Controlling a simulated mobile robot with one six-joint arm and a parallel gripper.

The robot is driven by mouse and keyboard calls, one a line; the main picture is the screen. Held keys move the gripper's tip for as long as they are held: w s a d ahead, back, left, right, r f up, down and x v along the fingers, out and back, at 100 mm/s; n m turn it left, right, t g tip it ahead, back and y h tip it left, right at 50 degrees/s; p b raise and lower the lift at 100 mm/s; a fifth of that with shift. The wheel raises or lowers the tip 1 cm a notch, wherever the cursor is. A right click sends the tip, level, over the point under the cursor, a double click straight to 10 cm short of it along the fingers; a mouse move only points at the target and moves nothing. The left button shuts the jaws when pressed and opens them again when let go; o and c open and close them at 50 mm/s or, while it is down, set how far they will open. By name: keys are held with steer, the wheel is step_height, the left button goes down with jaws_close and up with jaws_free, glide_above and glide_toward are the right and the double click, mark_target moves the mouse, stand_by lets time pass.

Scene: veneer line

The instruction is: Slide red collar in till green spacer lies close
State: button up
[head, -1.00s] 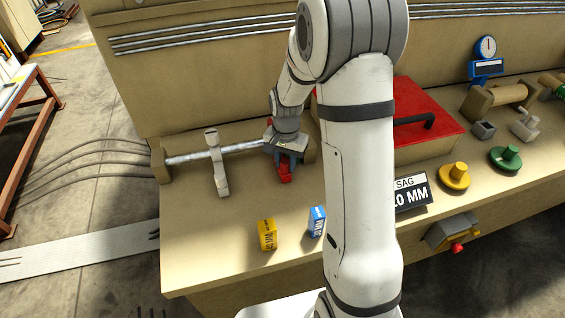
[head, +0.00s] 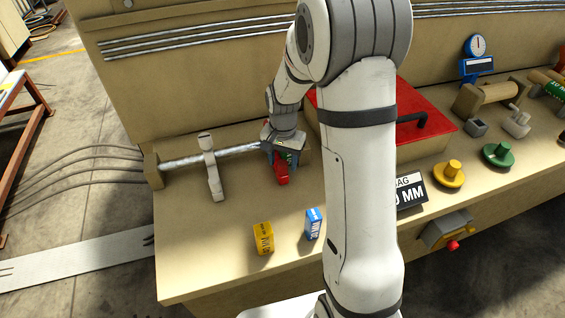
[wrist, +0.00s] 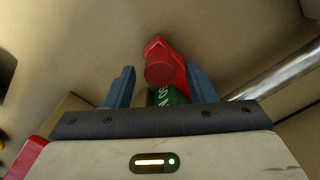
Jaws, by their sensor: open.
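The red collar (head: 281,174) sits at the right end of the steel rod (head: 183,162) on the bench. In the wrist view the red collar (wrist: 160,72) lies between my two blue fingers, with a gap on each side. The green spacer (wrist: 171,97) shows just behind the collar, partly hidden by it and by my gripper. I cannot tell whether collar and spacer touch. In the head view a sliver of the green spacer (head: 288,155) shows beside the red collar. My gripper (head: 279,152) is open, over the collar.
A yellow block (head: 263,238) and a blue block (head: 313,224) stand on the front of the bench. A red lidded box (head: 440,122) lies right of my arm. Bench between them is clear.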

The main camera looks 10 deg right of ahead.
step_height(320, 180, up, 6)
steer(key=shift+r+b, duration=0.1)
steer(key=shift+b, duration=0.3)
steer(key=shift+r, duration=0.2)
steer(key=shift+s+r, duration=0.1)
steer(key=shift+r, duration=0.05)
steer(key=s+r+n+t, duration=0.1)
steer(key=s+r+n, duration=0.2)
steer(key=s, duration=0.8)
steer(key=s+r+n+t, duration=0.2)
steer(key=s+r, duration=0.4)
steer(key=s, duration=0.4)
steer(key=shift+s+r+n, duration=0.2)
steer(key=shift+s+n, duration=0.15)
steer(key=shift+n, duration=0.55)
